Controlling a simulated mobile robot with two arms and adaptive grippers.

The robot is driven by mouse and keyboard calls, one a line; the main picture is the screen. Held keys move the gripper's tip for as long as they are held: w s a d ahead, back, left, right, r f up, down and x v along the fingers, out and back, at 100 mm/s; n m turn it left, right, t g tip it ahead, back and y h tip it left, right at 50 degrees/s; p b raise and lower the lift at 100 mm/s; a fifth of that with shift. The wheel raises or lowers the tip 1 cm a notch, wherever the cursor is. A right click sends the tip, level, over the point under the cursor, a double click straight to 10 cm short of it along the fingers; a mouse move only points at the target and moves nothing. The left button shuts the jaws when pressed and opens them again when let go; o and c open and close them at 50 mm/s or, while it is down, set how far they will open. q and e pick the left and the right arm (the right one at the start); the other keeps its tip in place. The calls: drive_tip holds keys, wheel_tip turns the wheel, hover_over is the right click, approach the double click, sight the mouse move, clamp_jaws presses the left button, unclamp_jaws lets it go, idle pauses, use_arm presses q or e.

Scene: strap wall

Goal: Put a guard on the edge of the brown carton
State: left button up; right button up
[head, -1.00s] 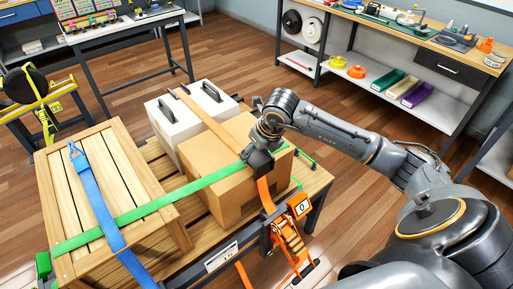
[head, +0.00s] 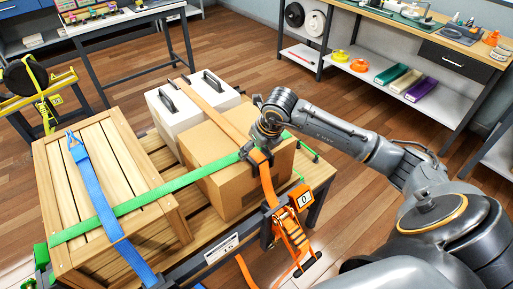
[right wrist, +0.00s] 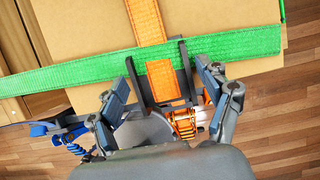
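The brown carton (head: 225,165) stands on the slatted wooden deck, with an orange strap (head: 210,98) over its top and down its front. A green strap (head: 150,201) crosses it. My right gripper (head: 259,156) is at the carton's top front edge. In the right wrist view its fingers (right wrist: 162,78) stand either side of a dark guard (right wrist: 187,75) with two raised cheeks. The orange strap shows between the cheeks, and the green strap crosses at their far ends. The guard's underside and its seating on the edge are hidden. My left gripper is not in view.
A wooden crate (head: 88,166) under a blue strap (head: 97,195) stands left of the carton. A white case (head: 170,125) with dark handles is behind. An orange ratchet (head: 291,232) hangs at the deck's front. A workbench (head: 440,50) stands at the back right.

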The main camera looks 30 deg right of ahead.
drive_tip(key=shift+o, duration=0.3)
drive_tip(key=shift+r, duration=0.15)
drive_tip(key=v, duration=1.1)
drive_tip(key=shift+s+r, duration=0.15)
drive_tip(key=shift+r, duration=0.2)
